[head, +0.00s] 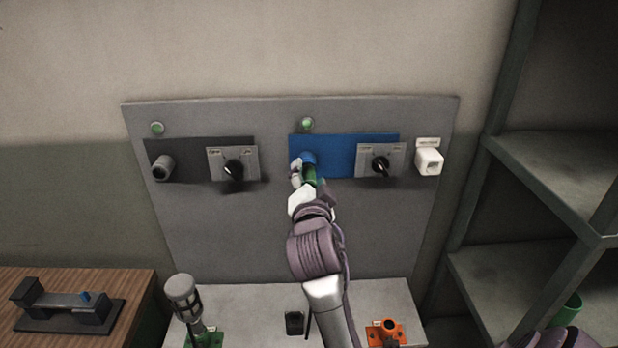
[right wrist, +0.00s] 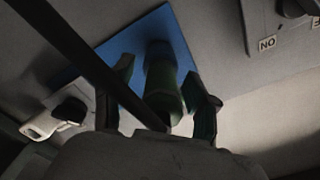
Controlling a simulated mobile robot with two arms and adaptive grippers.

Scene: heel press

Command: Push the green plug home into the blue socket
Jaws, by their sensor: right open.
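The blue socket (head: 308,158) sticks out of a blue plate on the grey wall panel; it also shows in the right wrist view (right wrist: 159,54). The green plug (head: 310,174) sits at the socket's mouth, in line with it; how deep it is seated I cannot tell. In the right wrist view the plug (right wrist: 163,94) stands between the two fingers of my right gripper (right wrist: 160,74). The fingers are open, one on each side, with gaps. In the head view my right gripper (head: 311,179) partly hides the plug. My left gripper is not in view.
A dark plate with a grey socket (head: 162,168) and a knob (head: 233,170) is on the left. Another knob (head: 381,166) and a white box (head: 429,161) are right of the blue socket. Below are a grey ledge (head: 250,300) with fixtures and an orange holder (head: 388,333). Shelves (head: 560,165) stand right.

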